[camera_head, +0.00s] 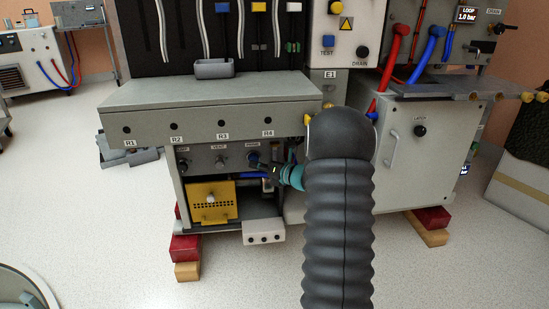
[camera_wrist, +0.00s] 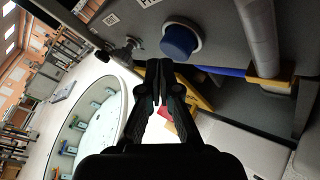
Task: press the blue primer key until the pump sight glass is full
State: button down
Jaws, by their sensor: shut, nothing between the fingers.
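The blue primer key (camera_wrist: 180,40) is a round blue button on a pale collar, set in the dark panel at the top of the wrist view. In the head view the key (camera_head: 253,156) is small, at the right of a row of controls in the open lower bay. My gripper (camera_wrist: 160,68) is shut and empty, its fingertips just below the key in the wrist view. I cannot tell whether they touch it. In the head view my gripper (camera_head: 266,169) reaches into the bay beside the key. I cannot make out the pump sight glass in either view.
A yellow perforated plate (camera_head: 211,202) stands in the bay below the controls. A grey ledge (camera_head: 215,112) overhangs the bay. A blue pipe (camera_wrist: 222,70) and a grey pipe (camera_wrist: 262,35) run close to the key. A small white box (camera_head: 264,232) juts out below. The floor at left is mostly clear.

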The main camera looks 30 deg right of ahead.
jog(key=shift+w+d, duration=0.3)
jog(key=shift+w, duration=0.4)
dwell(1.0)
jog(key=shift+s, duration=0.1)
jog(key=shift+s+a, duration=0.25)
jog(key=shift+s, duration=0.25)
jog(key=shift+s+a, duration=0.2)
jog(key=shift+s, duration=0.3)
jog(key=s+a, duration=0.2)
jog(key=s, duration=0.3)
jog(key=shift+s, duration=0.3)
jog(key=shift+a, duration=0.1)
dwell(0.5)
